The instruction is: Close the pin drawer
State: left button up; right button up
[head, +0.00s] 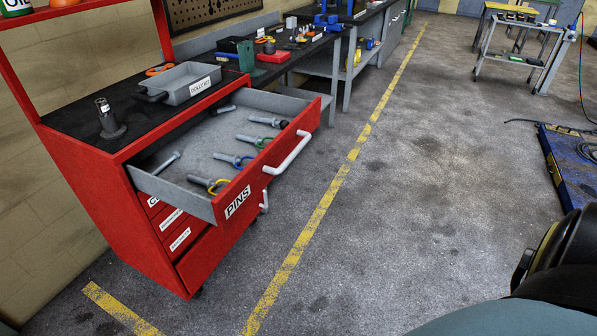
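The pin drawer (238,202) is the top drawer of a red tool cabinet (90,190). It is pulled far out, and its front carries a "PINS" label. A white bar handle (288,154) is fixed on its front. Neither gripper shows in the head view. Part of my own body shows at the lower right.
A grey tray (184,83) and a dark stand (111,122) are on the cabinet top. A workbench (300,48) with tools stands behind. A blue platform (575,165) is at the right. The grey floor (370,220) in front of the drawer is clear, with a yellow line.

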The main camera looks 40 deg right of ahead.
aim_at(197, 139)
jog(key=u, duration=0.3)
jog(key=i, duration=0.35)
jog(key=z, duration=0.85)
jog(key=i, duration=0.9)
jog(key=z, duration=1.05)
